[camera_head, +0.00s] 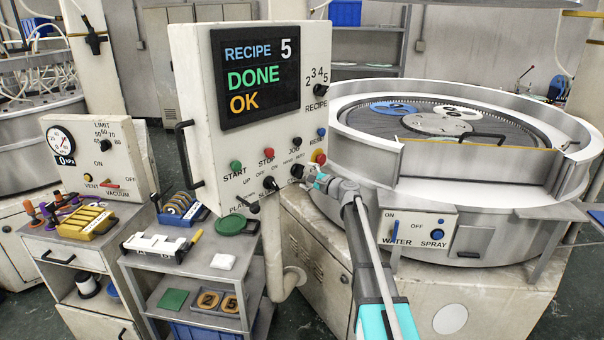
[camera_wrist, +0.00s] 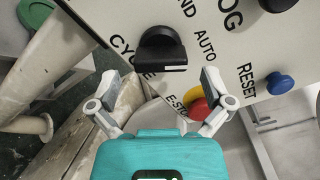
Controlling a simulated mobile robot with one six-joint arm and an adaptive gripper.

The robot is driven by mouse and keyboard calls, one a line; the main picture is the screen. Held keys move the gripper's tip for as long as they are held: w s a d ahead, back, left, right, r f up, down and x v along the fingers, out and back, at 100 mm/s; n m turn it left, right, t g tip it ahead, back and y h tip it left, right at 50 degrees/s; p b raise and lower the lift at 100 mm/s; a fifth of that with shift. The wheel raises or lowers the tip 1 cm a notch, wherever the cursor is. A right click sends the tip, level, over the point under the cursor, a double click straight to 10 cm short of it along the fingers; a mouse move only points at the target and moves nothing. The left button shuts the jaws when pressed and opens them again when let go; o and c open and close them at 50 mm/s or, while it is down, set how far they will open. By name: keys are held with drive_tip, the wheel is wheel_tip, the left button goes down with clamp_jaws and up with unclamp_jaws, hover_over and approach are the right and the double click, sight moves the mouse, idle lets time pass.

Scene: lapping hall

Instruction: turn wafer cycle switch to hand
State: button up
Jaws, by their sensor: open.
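The wafer cycle switch is a black knob (camera_wrist: 160,50) on the white control panel, beside the lettering CYCLE, AUTO and a partly cut-off word ending in ND. A pale mark shows on the knob's lower edge in the wrist view; I cannot tell for sure which word it points to. In the head view the knob (camera_head: 297,171) sits low on the panel, just left of my gripper (camera_head: 313,178). In the wrist view my gripper (camera_wrist: 161,84) is open and empty, its fingers apart below the knob, with no clear contact.
A red emergency stop (camera_wrist: 200,108) with a yellow collar lies close by the right finger. A blue reset button (camera_wrist: 279,83) is farther right. The panel display (camera_head: 258,75) reads DONE OK. The lapping machine (camera_head: 450,190) stands right, a small tool cart (camera_head: 195,265) left.

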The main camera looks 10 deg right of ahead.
sight(299, 171)
drive_tip(key=shift+x, duration=1.45)
